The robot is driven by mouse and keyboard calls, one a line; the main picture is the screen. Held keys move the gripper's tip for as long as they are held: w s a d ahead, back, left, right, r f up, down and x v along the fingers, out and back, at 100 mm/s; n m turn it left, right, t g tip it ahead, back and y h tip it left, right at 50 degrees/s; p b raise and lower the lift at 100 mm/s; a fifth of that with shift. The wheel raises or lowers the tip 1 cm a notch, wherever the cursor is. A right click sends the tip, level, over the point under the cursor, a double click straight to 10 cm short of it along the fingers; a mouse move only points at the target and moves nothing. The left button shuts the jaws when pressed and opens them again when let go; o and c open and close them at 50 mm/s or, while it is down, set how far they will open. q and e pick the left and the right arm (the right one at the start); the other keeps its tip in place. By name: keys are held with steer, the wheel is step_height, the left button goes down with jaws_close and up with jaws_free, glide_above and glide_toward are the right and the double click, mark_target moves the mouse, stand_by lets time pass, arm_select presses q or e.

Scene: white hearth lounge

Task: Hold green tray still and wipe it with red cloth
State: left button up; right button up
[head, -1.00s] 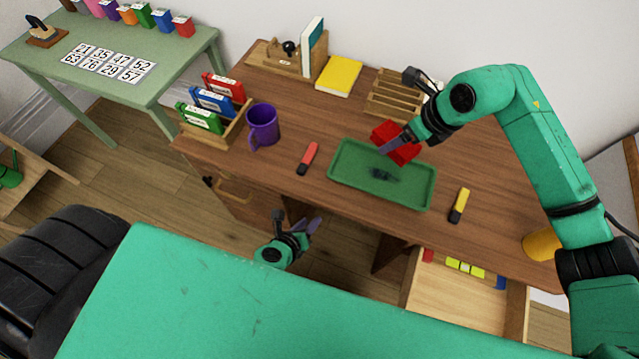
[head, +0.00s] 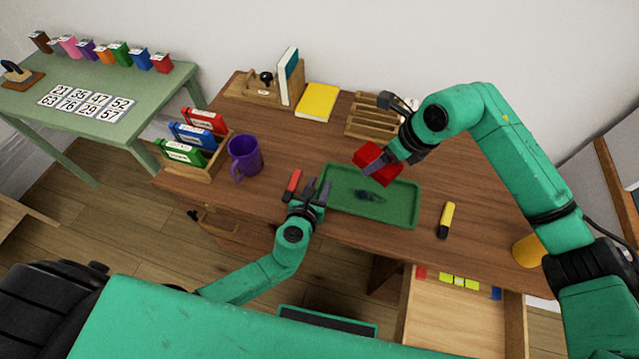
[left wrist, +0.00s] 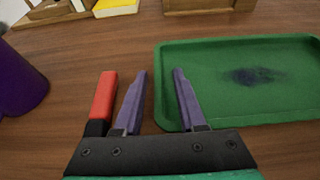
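The green tray (head: 395,216) lies on the brown desk with a dark smudge (head: 368,196) on its floor. The smudge also shows in the left wrist view (left wrist: 252,76). My left gripper (head: 314,187) is open and empty at the tray's front left corner. In the left wrist view its fingers (left wrist: 158,85) are apart, with the tray's left rim (left wrist: 161,85) between them in the picture; I cannot tell whether they touch it. My right gripper (head: 388,166) is shut on the red cloth (head: 372,160), a block-like shape over the tray's back edge.
A red marker (head: 292,185) lies just left of my left gripper. A purple mug (head: 244,157) and a rack of coloured boxes (head: 205,166) stand further left. A yellow marker (head: 446,220) lies right of the tray. A wooden rack (head: 375,118) stands behind it. An open drawer (head: 450,310) juts out below.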

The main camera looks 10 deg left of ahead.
arm_select(q)
steer(key=shift+w+f, duration=0.15)
steer(key=shift+w, duration=0.2)
steer(key=shift+c, duration=0.3)
jaws_close()
stand_by(0.9)
steer(key=shift+d, duration=0.1)
arm_select(e)
steer(key=d+f, duration=0.6)
glide_above(383, 197)
steer(key=s+d, duration=0.1)
steer(key=d, duration=0.1)
steer(key=shift+s+a+f, duration=0.1)
steer(key=shift+f, duration=1.25)
steer(key=shift+s+f, duration=0.1)
steer(key=shift+f, duration=1.2)
